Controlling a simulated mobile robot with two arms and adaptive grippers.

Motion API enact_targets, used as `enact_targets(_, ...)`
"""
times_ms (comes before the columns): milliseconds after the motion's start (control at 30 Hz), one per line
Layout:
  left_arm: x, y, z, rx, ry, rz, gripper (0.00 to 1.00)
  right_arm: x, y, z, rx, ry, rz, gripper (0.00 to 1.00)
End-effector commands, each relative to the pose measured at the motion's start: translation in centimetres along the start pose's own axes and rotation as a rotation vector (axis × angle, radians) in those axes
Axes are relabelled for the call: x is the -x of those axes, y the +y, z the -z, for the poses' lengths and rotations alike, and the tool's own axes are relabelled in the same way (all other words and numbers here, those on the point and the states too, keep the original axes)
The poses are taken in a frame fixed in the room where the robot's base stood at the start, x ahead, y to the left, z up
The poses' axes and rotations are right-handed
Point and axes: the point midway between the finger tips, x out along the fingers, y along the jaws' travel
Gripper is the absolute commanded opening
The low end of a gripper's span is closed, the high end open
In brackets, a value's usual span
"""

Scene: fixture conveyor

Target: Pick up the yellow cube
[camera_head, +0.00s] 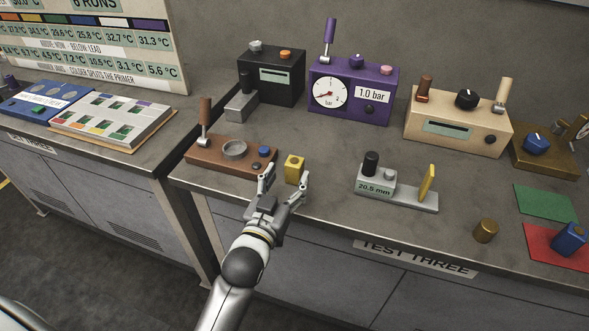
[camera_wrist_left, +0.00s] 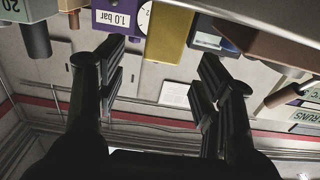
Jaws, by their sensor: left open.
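The yellow cube (camera_head: 294,169) stands on the grey bench near its front edge, just right of the brown device. It has a dark round spot on its top. My left gripper (camera_head: 285,184) is open and empty at the bench's front edge, its fingers pointing toward the cube. In the wrist view the cube (camera_wrist_left: 171,32) shows at the top, between the two spread fingers of the gripper (camera_wrist_left: 157,70) and beyond their tips. I cannot tell exactly how far the fingers are from it. My right gripper is not in view.
The brown device (camera_head: 222,158) with a lever stands close left of the cube. A grey gauge block (camera_head: 376,186) with a yellow plate (camera_head: 427,183) stands to the right. Purple (camera_head: 350,92), black (camera_head: 271,78) and beige (camera_head: 457,122) boxes stand behind. Bare bench lies between cube and gauge.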

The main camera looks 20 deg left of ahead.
Motion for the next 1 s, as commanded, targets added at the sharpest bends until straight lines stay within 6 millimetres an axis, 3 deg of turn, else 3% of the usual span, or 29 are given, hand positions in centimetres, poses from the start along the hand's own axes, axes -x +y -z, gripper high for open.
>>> enact_targets(333,-4.3,-0.2,0.3,-0.001,0.001,0.0,0.61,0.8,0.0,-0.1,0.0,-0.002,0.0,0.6)
enact_targets(667,-5.0,-0.2,0.2,0.0,0.0,0.0,0.61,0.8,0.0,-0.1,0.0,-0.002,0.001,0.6)
enact_targets(1000,-4.9,-0.2,0.2,0.0,0.0,0.0,0.2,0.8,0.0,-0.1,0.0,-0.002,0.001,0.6)
